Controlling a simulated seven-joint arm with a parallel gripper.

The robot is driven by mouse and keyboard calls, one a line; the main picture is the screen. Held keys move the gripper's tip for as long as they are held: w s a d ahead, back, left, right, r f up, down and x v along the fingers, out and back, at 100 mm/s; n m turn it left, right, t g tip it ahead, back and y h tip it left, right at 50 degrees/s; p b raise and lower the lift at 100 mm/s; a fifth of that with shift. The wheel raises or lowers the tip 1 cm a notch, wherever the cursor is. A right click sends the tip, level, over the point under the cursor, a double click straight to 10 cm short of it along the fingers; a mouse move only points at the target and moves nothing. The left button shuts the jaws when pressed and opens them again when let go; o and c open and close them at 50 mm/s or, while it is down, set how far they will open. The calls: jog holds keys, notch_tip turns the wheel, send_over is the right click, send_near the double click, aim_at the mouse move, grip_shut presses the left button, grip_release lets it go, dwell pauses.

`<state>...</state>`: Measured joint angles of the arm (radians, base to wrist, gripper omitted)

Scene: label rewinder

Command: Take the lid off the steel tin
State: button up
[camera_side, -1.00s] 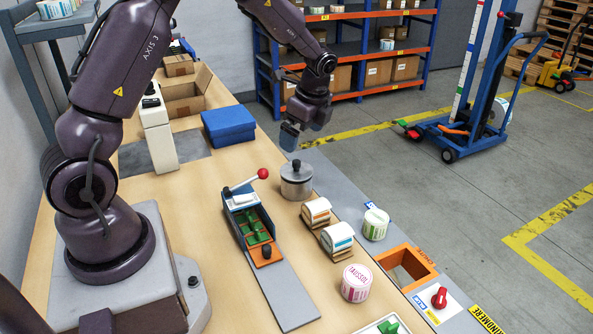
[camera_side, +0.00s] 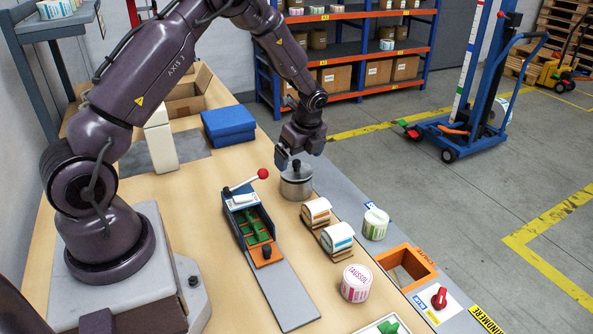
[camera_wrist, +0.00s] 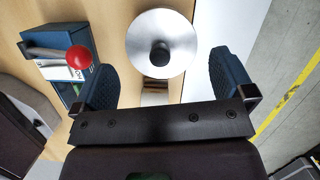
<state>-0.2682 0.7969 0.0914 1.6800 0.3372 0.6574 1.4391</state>
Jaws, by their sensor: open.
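The steel tin (camera_side: 297,187) stands upright on the bench near its right edge. Its round steel lid (camera_wrist: 180,28) is on it and has a dark knob (camera_wrist: 160,54) in the middle. My gripper (camera_side: 295,162) is just above the tin, pointing down. In the wrist view my gripper (camera_wrist: 161,82) is open, with one blue finger on each side and a wide gap between them. The knob and lid lie between and slightly beyond the fingers in that view. Nothing is held. In the side view the fingers hide part of the lid and knob.
The rewinder (camera_side: 252,224) with its red-balled lever (camera_side: 262,174) stands left of the tin. Label rolls on stands (camera_side: 317,212) are just in front. A blue box (camera_side: 229,126) lies behind left. An orange-framed chute (camera_side: 405,268) is at front right.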

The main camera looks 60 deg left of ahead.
aim_at(297, 161)
jog(key=x, duration=0.3)
jog(key=shift+a+f, duration=0.1)
jog(key=shift+f, duration=0.15)
jog(key=shift+c, duration=0.2)
jog(key=c, duration=0.6)
jog(key=shift+r, duration=0.1)
